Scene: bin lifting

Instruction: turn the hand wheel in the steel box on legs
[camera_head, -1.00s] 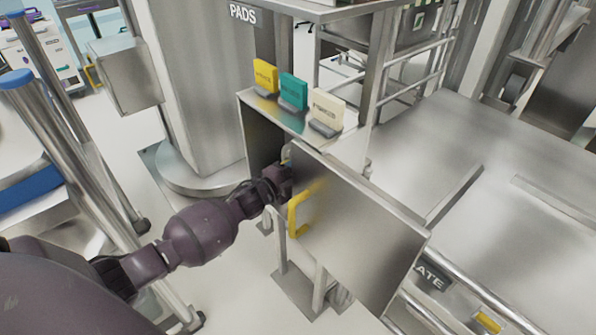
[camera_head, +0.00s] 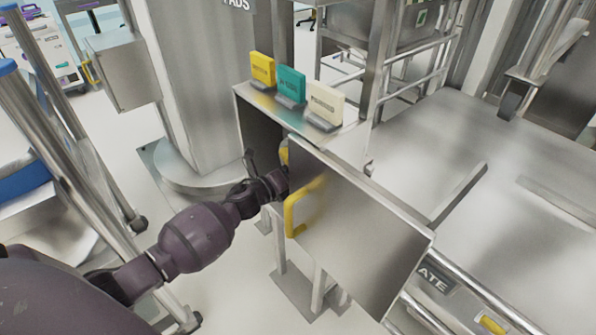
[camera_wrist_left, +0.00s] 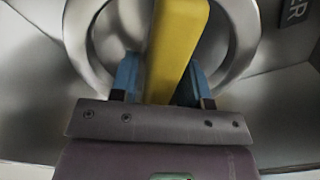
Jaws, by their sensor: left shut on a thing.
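The steel box (camera_head: 262,98) stands on legs with its door (camera_head: 362,225) swung open; the door bears a yellow handle (camera_head: 299,212). My left arm reaches into the box, and its gripper is largely hidden there behind the door's edge. In the left wrist view the hand wheel (camera_wrist_left: 243,45) is a pale metal ring with a yellow bar (camera_wrist_left: 178,40) across it. My left gripper (camera_wrist_left: 162,79) has its blue fingers on both sides of this yellow bar, shut on it. A bit of yellow (camera_head: 284,152) shows beside the door's edge. My right gripper is out of view.
Yellow, teal and cream blocks (camera_head: 325,103) stand on the box top. A steel column (camera_head: 190,90) rises behind left, with metal posts (camera_head: 60,130) nearer. A broad steel surface (camera_head: 500,190) lies right of the door.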

